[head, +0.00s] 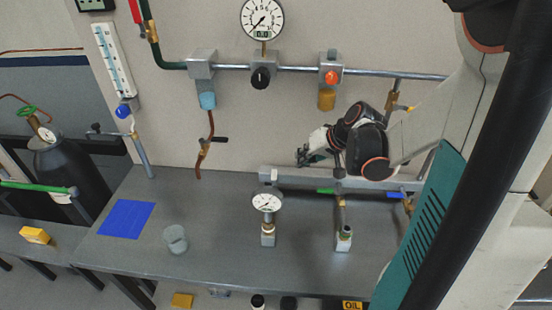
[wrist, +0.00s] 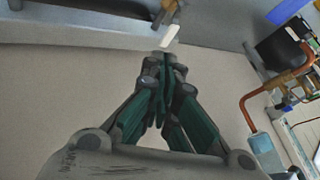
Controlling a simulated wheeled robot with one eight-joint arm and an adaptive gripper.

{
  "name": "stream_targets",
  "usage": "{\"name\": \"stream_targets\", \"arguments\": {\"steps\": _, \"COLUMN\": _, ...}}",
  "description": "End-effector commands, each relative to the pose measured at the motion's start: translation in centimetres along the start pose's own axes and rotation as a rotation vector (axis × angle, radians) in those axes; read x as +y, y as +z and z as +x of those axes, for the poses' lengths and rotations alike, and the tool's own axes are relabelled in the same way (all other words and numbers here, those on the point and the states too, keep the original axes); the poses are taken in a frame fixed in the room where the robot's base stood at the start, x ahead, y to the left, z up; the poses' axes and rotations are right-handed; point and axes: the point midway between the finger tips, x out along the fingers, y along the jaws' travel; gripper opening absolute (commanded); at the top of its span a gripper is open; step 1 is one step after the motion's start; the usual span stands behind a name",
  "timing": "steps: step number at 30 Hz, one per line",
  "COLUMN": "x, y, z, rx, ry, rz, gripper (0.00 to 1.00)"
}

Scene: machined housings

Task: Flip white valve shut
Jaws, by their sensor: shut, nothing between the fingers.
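A small white valve handle (head: 274,175) shows in the head view near the left end of the grey rail (head: 300,178) along the back of the bench. In the wrist view a white handle (wrist: 170,36) stands just beyond my fingertips, tilted. My gripper (head: 303,158) is above and to the right of the white handle in the head view. Its green-padded fingers (wrist: 165,62) are together and empty. I cannot tell whether the fingertips touch the handle. The valve's body is hard to make out.
A green handle (head: 326,191) and a blue handle (head: 395,195) lie further right along the rail. A gauge (head: 267,202) stands on the bench in front. A copper pipe with a black lever (head: 217,140) hangs to the left. The bench's left middle is mostly clear.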

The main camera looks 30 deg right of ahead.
Motion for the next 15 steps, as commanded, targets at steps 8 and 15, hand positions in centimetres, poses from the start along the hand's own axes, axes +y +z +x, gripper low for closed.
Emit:
{"name": "stream_targets", "arguments": {"steps": 8, "x": 3.5, "y": 0.6, "z": -0.4, "rx": -0.021, "ry": 0.022, "rz": 0.029, "gripper": 0.0}}
{"name": "stream_targets", "arguments": {"steps": 15, "x": 3.5, "y": 0.6, "z": -0.5, "rx": -0.022, "ry": 0.022, "rz": 0.029, "gripper": 0.0}}
